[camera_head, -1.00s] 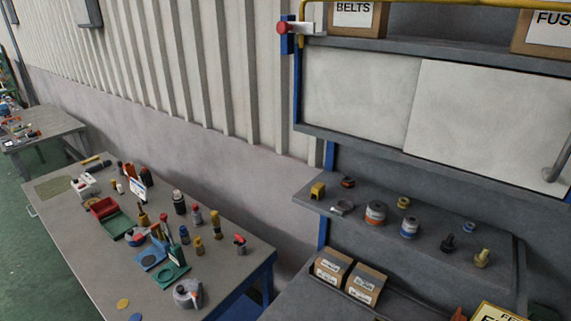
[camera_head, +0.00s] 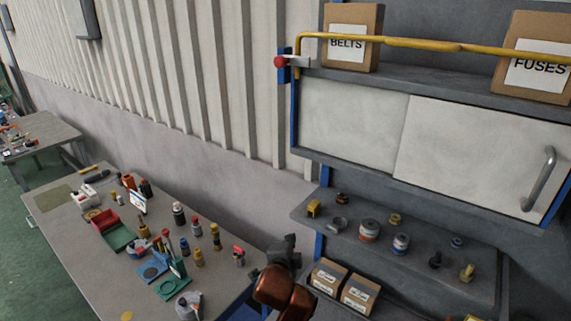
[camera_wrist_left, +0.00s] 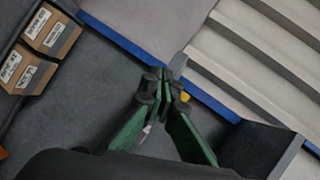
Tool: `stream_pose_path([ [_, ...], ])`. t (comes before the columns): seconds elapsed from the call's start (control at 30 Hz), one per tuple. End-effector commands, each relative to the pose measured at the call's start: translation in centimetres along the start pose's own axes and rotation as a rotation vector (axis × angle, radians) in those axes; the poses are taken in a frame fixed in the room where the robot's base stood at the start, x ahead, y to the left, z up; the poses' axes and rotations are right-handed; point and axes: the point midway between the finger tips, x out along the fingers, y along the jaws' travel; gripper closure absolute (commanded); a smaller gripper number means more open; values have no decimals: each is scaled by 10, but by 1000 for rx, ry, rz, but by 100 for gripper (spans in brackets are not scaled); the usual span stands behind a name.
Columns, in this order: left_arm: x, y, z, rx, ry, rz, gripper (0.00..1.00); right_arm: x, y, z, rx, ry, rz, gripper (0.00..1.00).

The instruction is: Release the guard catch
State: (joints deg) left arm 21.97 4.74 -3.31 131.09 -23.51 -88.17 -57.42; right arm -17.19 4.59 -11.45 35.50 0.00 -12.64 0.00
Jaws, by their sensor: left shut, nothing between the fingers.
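The guard catch (camera_head: 295,61), a pale lever with a red knob, sits on a blue bracket at the upper left corner of the shelf unit. A yellow guard bar (camera_head: 420,44) runs from there to the right, in front of the upper shelf. My left gripper (camera_head: 290,241) is low in the head view, well below the catch and apart from it. In the left wrist view its green fingers (camera_wrist_left: 165,82) are together with nothing between them. The catch cannot be made out in the left wrist view. My right gripper is in neither view.
Boxes marked BELTS (camera_head: 352,38) and FUSES (camera_head: 538,57) stand on the upper shelf behind the bar. White panels (camera_head: 470,145) lie below. A lower shelf (camera_head: 420,270) holds small parts. A cluttered bench (camera_head: 80,230) is at left. Ribbed wall (camera_head: 215,80) flanks the unit.

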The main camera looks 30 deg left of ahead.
Motion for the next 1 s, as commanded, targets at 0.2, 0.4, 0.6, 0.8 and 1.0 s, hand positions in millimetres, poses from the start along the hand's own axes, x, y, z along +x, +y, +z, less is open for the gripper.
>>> stream_pose_path([
  [0.2, -62, -170, -71, 252, 3, -306, 100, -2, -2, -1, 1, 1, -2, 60],
  [0.4, -151, -290, -106, 431, -78, -534, 100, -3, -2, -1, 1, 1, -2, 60],
  [0.6, -220, -353, -116, 528, -163, -658, 100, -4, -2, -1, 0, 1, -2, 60],
  [0.8, -242, -369, -117, 559, -195, -691, 100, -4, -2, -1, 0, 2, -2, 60],
  [1.0, -242, -369, -117, 560, -196, -691, 100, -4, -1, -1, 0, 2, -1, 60],
])
